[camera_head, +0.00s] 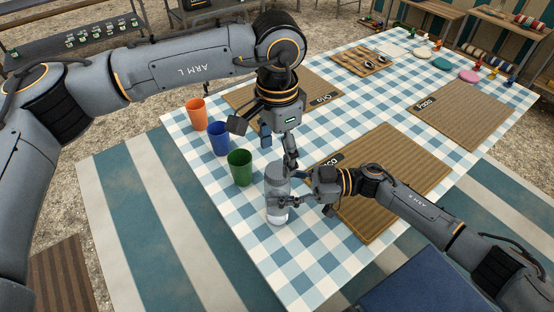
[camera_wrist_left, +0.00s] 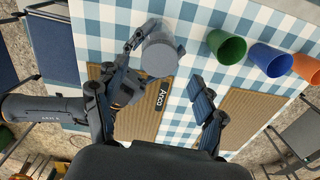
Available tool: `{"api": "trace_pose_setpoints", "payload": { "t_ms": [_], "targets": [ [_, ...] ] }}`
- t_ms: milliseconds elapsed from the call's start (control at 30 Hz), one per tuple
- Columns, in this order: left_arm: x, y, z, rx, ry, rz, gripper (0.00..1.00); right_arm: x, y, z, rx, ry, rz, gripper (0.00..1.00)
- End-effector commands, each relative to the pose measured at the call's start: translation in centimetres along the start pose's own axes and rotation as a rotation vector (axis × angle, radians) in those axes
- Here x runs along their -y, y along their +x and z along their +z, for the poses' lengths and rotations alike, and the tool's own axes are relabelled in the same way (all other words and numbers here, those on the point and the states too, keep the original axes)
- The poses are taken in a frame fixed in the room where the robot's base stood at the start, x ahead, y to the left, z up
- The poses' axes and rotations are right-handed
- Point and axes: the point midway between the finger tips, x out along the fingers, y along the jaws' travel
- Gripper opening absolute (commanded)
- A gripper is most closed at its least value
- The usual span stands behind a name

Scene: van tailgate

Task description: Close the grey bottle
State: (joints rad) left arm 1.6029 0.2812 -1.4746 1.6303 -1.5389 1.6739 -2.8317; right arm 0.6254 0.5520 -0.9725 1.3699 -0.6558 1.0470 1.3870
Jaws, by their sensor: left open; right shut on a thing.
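The grey bottle (camera_head: 276,184) stands upright on the checked tablecloth at the table's near side. From above, its round grey top shows in the left wrist view (camera_wrist_left: 160,54). I cannot tell whether a cap is on it, and no separate cap is clearly visible. My right gripper (camera_head: 283,202) is shut on the bottle's body from the right side. My left gripper (camera_head: 264,143) is open above and slightly behind the bottle, with its fingers spread. In the left wrist view the left gripper (camera_wrist_left: 146,86) has nothing between its fingers at their tips.
Orange (camera_head: 196,114), blue (camera_head: 220,138) and green (camera_head: 240,167) cups stand left of the bottle, the green one closest. A brown placemat (camera_head: 400,175) lies under my right arm. A wooden tray (camera_head: 362,61) and coloured plates are farther back. Bare cloth lies in front of the bottle.

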Motion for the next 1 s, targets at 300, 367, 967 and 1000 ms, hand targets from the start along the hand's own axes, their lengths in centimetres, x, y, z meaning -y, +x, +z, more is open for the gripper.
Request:
{"api": "trace_pose_setpoints", "payload": {
  "t_ms": [300,367,967,1000],
  "targets": [
    [-0.01,-0.64,0.03,0.002,0.0,0.0,0.66,0.03,-0.01,0.07,0.001,0.001,0.0,0.0],
    [-0.01,-0.64,0.03,0.001,-0.005,0.0,0.66,0.03,0.0,0.07,0.001,0.001,0.0,0.0],
    [-0.03,-1.34,-0.06,0.002,-0.976,0.0,0.66,0.02,0.0,0.07,0.001,0.001,0.0,0.0],
    [-0.03,-1.4,-0.07,0.002,-1.062,0.0,0.66,0.03,0.0,0.06,0.001,0.001,0.0,0.0]
  ]
}}
